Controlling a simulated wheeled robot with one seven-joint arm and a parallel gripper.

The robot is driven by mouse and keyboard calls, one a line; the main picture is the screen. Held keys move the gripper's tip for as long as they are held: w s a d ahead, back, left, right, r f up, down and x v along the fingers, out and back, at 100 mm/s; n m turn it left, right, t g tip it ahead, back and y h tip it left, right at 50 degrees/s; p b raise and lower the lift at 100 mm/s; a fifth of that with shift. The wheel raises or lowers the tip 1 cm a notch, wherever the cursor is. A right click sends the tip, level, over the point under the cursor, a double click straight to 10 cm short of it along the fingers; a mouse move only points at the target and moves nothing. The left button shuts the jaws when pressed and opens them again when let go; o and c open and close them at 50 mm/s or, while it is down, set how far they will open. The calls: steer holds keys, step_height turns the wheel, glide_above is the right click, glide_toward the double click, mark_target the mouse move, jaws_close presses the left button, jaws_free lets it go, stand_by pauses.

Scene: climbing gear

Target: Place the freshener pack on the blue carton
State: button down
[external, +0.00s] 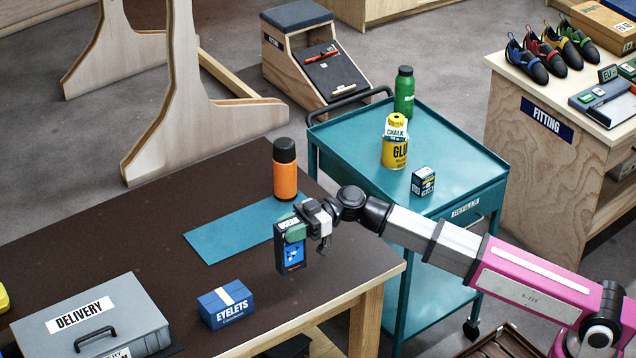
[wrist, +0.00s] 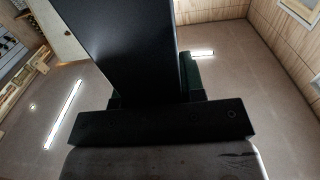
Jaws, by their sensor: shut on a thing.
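My gripper (external: 303,224) is shut on the freshener pack (external: 290,254), a dark upright box with a blue picture on its front. The pack hangs in the jaws over the brown table, apart from the blue carton. In the wrist view the pack (wrist: 120,45) is a large dark block that fills the upper middle, between the jaws. The blue carton (external: 226,305), marked EYELETS with a pale band across its top, lies on the table below and left of my gripper. Its top is clear. The carton cannot be made out in the wrist view.
A grey DELIVERY box (external: 130,300) stands left of the carton. A teal mat (external: 225,235) and an orange bottle (external: 285,170) are farther back on the table. A teal cart (external: 460,150) with a glue bottle, green bottle and small box stands right. Bare table surrounds the carton.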

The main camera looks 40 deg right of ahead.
steer(key=s+a+r+g, duration=0.1)
steer(key=s+a+r, duration=0.1)
steer(key=a, duration=0.7)
steer(key=s+a+r, duration=0.1)
steer(key=s+a, duration=0.1)
steer(key=a, duration=0.7)
steer(key=w+d+f, duration=0.2)
steer(key=w+f, duration=0.8)
steer(key=w, duration=0.1)
steer(key=shift+w+f+n, duration=0.25)
steer(key=shift+w+n, duration=0.05)
steer(key=shift+d+f, duration=0.1)
steer(key=shift+f, duration=0.05)
steer(key=c, duration=0.7)
jaws_free()
steer(key=d, duration=1.2)
